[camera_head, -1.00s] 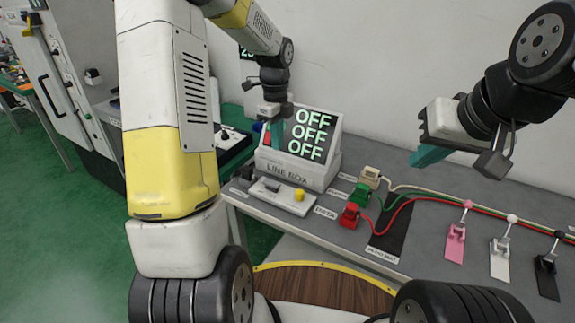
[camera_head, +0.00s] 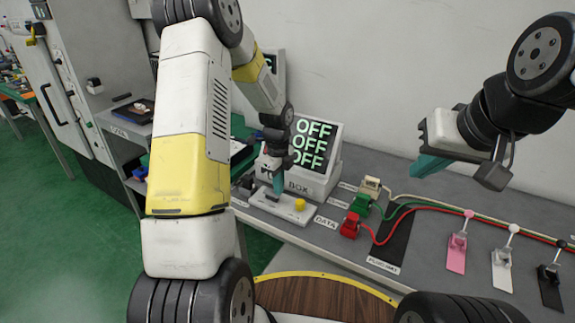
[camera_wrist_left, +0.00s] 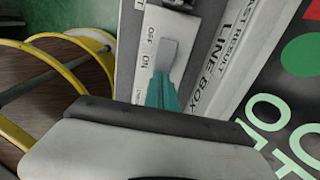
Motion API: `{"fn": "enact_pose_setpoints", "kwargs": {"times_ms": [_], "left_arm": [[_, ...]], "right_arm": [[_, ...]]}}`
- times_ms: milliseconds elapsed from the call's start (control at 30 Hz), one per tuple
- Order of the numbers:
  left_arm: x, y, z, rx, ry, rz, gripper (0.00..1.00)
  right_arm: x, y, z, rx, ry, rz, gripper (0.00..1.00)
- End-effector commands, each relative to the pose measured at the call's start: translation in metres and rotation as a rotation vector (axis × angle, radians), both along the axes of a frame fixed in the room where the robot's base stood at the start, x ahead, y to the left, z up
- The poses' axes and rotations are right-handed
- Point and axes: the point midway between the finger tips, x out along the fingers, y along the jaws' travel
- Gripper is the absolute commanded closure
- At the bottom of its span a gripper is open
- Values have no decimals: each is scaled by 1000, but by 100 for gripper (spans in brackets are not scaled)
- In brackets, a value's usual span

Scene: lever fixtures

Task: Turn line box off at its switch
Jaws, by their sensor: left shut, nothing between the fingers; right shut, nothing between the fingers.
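The line box (camera_head: 318,184) stands on the bench, with a display (camera_head: 312,142) reading OFF on three lines. In the left wrist view, a grey switch lever (camera_wrist_left: 166,56) stands beside OFF and ON labels (camera_wrist_left: 152,62). My left gripper (camera_head: 279,188) is shut and empty, low over the plate. Its teal fingertips (camera_wrist_left: 160,88) are at the lever's near end, by ON; I cannot tell if they touch. My right gripper (camera_head: 430,166) is shut and empty above the bench at right.
Red (camera_head: 350,224), green (camera_head: 361,204) and cream (camera_head: 371,187) plugs with cables sit right of the plate. A wooden, yellow-rimmed surface (camera_head: 320,295) is at the front.

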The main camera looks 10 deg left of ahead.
Motion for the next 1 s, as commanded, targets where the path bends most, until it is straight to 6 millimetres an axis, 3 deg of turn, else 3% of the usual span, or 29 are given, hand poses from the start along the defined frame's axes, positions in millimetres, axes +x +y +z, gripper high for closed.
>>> {"fn": "enact_pose_setpoints", "kwargs": {"times_ms": [533, 1000], "left_arm": [[-1, -2, -12, 0, 1, 1, 100], [0, -1, -3, 1, 0, 1, 100]], "right_arm": [[0, 0, 0, 0, 0, 0, 100], [0, 0, 0, 0, 0, 0, 100]]}}
